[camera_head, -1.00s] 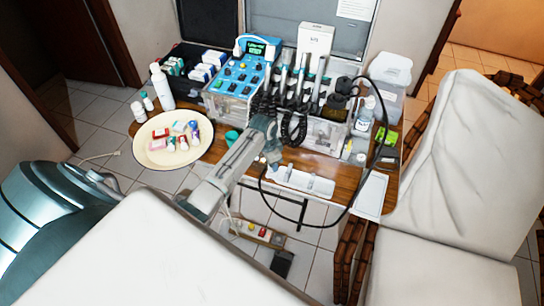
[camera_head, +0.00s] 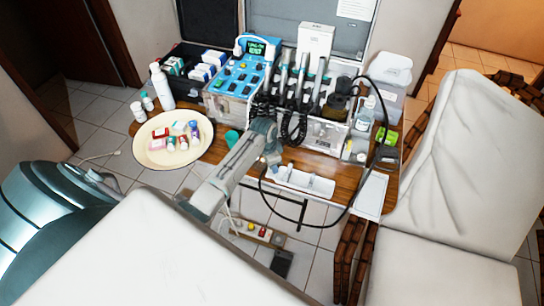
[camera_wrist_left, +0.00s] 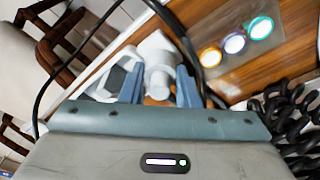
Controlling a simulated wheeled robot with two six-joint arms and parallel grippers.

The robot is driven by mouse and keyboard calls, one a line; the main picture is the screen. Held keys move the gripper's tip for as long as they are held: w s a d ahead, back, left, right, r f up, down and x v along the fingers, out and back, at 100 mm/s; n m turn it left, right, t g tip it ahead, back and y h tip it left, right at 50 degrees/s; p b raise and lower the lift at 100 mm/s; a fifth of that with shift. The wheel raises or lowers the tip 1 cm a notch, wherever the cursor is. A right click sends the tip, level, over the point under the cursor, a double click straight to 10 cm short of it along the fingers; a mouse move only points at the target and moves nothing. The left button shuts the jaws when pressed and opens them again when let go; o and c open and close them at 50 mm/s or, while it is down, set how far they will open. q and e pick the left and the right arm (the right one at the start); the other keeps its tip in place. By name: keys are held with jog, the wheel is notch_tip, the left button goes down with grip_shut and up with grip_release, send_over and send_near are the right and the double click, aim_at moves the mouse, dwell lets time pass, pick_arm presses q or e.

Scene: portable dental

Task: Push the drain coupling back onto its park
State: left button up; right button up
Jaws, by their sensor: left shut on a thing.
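My left gripper (camera_head: 271,157) reaches from the lower left to the front of the table, beside the white instrument tray. In the left wrist view its two blue-grey fingers (camera_wrist_left: 160,88) are closed on a white cylindrical fitting, which I take for the drain coupling (camera_wrist_left: 158,72). The coupling's lower end is hidden by the gripper body. In the head view the arm and gripper hide most of the coupling. A black hose (camera_wrist_left: 183,35) passes just right of the coupling. I cannot make out the park or whether the coupling touches it. My right gripper is not in view.
The dental unit (camera_head: 245,72) with its coiled cords stands behind the gripper. The white tray (camera_head: 303,182) lies to its right, and a round cream tray (camera_head: 150,158) to its left. A large black hose loop (camera_head: 352,205) hangs over the table's front edge.

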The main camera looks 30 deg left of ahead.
pick_arm(q)
jog(key=shift+f, duration=0.4)
dwell(0.7)
jog(key=o, duration=1)
jog(key=r, duration=0.3)
jog(key=s+r+b, duration=0.1)
jog(key=r, duration=0.3)
jog(key=r+b, duration=0.1)
jog(key=r, duration=0.2)
jog(key=shift+s+a+r, duration=0.15)
jog(key=shift+a+r, duration=0.15)
jog(key=shift+a, duration=0.1)
jog(key=shift+s+f, duration=0.1)
